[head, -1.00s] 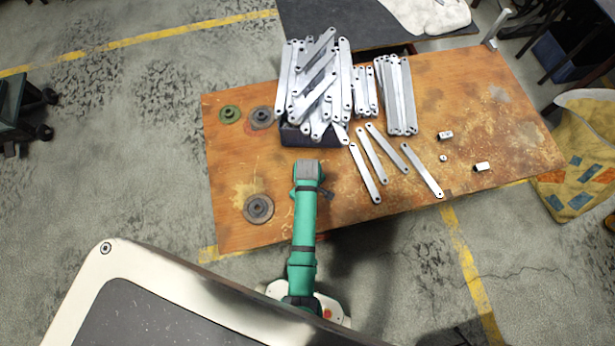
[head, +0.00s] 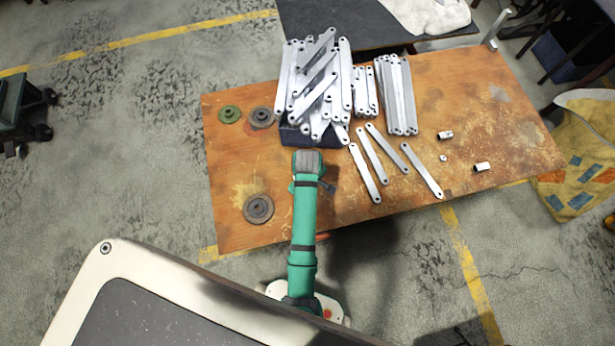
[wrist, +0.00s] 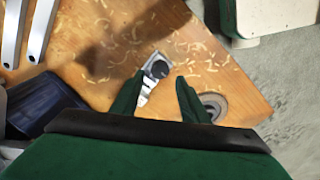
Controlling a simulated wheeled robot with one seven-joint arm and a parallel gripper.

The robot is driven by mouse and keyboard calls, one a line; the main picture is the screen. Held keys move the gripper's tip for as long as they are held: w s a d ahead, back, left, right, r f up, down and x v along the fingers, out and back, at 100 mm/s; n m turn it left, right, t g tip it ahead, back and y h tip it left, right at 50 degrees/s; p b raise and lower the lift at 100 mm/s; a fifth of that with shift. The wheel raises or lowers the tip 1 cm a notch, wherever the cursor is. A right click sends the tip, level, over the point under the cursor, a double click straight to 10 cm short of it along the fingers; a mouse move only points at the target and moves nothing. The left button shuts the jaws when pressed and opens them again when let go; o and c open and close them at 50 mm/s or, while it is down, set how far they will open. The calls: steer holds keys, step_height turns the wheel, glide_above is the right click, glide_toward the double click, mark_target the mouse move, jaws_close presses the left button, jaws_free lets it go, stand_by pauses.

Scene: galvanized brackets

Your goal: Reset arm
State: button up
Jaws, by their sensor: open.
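My gripper (wrist: 161,77) shows in the wrist view with its two green fingers apart. Nothing is held between them. A small metal piece with a dark round top (wrist: 157,69) shows on the wooden table beyond and between the fingers; I cannot tell whether it touches them. In the head view my green arm reaches over the table's front edge (head: 228,240), its end close in front of the dark bin (head: 290,137). The fingers are hidden there. Galvanized brackets (head: 322,80) lie heaped on the bin.
More brackets are stacked at the bin's right (head: 396,95), and several lie loose (head: 422,170) on the table. Small metal parts (head: 482,167) lie at right. Round discs (head: 258,209) lie at left.

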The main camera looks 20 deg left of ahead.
stand_by(0.4)
steer(key=shift+s+d+f, duration=0.1)
steer(key=shift+s+f, duration=0.05)
steer(key=shift+f, duration=0.05)
steer(key=s+d+r+m+t+y, duration=0.1)
steer(key=s+d+r+m+t, duration=0.15)
steer(key=s+m+t, duration=0.2)
steer(key=s+d+r+m+t, duration=0.1)
steer(key=s+d+m+t, duration=0.25)
steer(key=s, duration=0.25)
steer(key=s+d+r+m+t, duration=0.1)
steer(key=s+d+r+t, duration=0.1)
steer(key=r, duration=0.6)
steer(key=s+d+r+m+t, duration=0.2)
steer(key=s+r+t, duration=0.1)
steer(key=r, duration=0.6)
steer(key=s+d+r+m+t+h, duration=0.1)
steer(key=s+d+r+m+t, duration=0.1)
steer(key=s+r, duration=0.3)
step_height(320, 180, up, 4)
steer(key=shift+d+f, duration=0.15)
steer(key=shift+f, duration=0.1)
steer(key=shift+c, duration=1.2)
steer(key=shift+w, duration=0.15)
